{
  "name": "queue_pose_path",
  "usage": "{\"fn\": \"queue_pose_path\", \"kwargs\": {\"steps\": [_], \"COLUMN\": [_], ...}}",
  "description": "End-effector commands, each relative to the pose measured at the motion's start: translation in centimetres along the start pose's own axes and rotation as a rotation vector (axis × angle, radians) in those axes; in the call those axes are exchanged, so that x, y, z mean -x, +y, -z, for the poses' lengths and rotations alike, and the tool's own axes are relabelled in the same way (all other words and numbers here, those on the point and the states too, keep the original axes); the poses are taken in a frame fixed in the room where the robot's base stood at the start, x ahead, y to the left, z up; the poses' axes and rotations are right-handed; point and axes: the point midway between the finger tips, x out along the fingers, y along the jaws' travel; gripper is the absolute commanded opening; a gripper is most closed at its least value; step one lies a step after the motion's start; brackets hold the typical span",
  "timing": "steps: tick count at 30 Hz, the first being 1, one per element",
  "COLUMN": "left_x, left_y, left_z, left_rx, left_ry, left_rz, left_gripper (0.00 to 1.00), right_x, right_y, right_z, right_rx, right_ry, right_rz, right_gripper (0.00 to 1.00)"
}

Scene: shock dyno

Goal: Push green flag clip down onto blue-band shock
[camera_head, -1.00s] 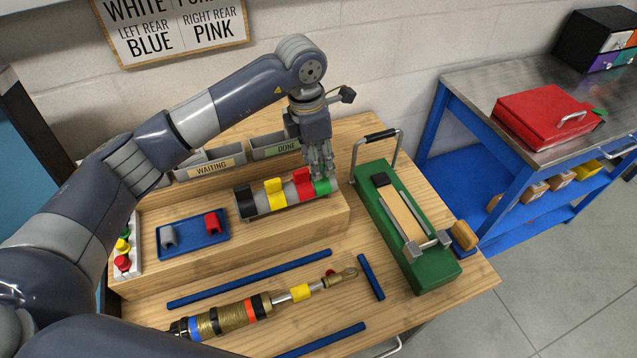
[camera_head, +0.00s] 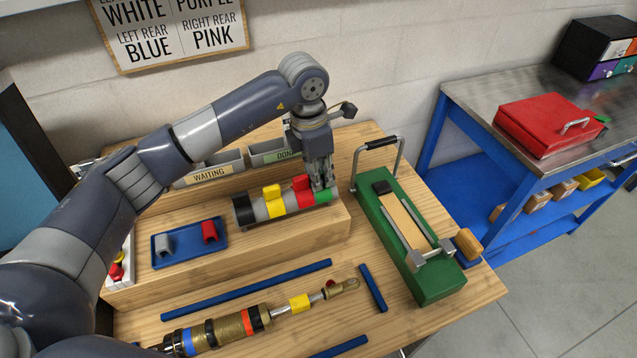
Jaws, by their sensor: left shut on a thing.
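My left gripper (camera_head: 322,187) points down at the right end of the clip rod (camera_head: 260,209) and is shut on the green flag clip (camera_head: 324,197). The fingers hide much of the clip, which is still at the rod, right of the red clip (camera_head: 303,190). The blue-band shock (camera_head: 228,328) lies on the bench at the front, its shaft pointing right. Its blue band (camera_head: 188,342) is near the left end, and a yellow clip (camera_head: 299,302) sits on its shaft. My right gripper is not in view.
Blue strips (camera_head: 250,288) lie around the shock. A blue tray (camera_head: 188,243) with a grey and a red clip is on the raised step. A green fixture (camera_head: 432,287) with a handle stands at right. Bins labelled WAITING and DONE stand behind.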

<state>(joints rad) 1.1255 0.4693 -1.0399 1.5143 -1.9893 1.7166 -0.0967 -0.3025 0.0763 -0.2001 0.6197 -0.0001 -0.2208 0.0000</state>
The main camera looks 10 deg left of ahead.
Motion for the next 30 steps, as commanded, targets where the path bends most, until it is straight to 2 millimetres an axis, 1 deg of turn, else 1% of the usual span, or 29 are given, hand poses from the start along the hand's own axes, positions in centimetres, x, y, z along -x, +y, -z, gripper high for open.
{"fn": "queue_pose_path", "kwargs": {"steps": [1,5,16,30], "left_x": [-0.5,-0.2,2.1,5.0], "left_y": [-0.2,-0.2,-0.1,-0.1], "left_z": [0.2,0.2,-0.1,-0.5], "left_rx": [0.0,0.0,0.0,-0.001], "left_ry": [0.009,0.01,0.007,0.005], "left_rz": [0.006,0.007,0.004,0.003], "left_gripper": [0.01,0.01,0.0,0.0], "right_x": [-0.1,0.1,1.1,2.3], "right_y": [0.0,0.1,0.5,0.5], "right_z": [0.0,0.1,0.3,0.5], "right_rx": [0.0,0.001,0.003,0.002], "right_ry": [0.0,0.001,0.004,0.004], "right_rz": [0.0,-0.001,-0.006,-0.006], "right_gripper": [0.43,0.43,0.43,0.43]}}
